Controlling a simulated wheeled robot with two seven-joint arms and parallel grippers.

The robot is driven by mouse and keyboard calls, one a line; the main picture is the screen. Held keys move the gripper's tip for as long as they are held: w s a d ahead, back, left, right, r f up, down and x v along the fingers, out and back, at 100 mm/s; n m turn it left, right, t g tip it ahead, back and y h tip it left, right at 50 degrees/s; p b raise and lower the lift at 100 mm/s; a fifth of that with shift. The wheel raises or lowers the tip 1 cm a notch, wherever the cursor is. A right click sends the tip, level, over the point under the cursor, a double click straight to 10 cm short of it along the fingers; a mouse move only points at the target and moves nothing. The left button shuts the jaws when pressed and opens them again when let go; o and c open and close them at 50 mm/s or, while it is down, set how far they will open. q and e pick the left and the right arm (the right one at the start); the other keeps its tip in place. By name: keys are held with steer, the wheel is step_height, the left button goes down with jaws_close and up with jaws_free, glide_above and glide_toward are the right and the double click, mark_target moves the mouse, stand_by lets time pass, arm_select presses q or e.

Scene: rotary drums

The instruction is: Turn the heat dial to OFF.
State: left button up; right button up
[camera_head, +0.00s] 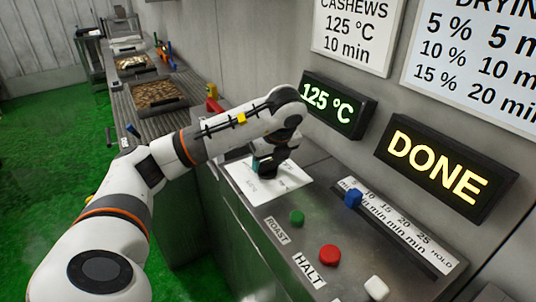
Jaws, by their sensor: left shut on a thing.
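My left arm reaches in from the left over the metal control panel (330,216). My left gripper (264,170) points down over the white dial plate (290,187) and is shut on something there. The heat dial is mostly hidden by the gripper; only a little teal shows beside the fingers. The plate's markings are largely covered and too faint to read, so I cannot tell where the dial points. A green-lit display (335,106) behind reads 125 °C. My right gripper is not in view.
The panel also holds a green ROAST button (297,218), a red HALT button (329,255), a white knob (376,288) and a blue slider (353,198) on a minutes scale. A sign (442,168) reads DONE. Trays (158,95) stand on a ribbed counter behind.

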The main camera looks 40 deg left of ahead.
arm_select(q)
steer(key=shift+n, duration=0.4)
steer(key=shift+p, duration=0.3)
steer(key=o, duration=1)
steer(key=shift+w+p+v, duration=0.15)
steer(key=shift+p+v, duration=1.2)
steer(key=shift+v, duration=1.65)
steer(key=shift+w+p+v, duration=0.1)
steer(key=shift+p+v, duration=1.25)
steer(key=shift+v, duration=1.65)
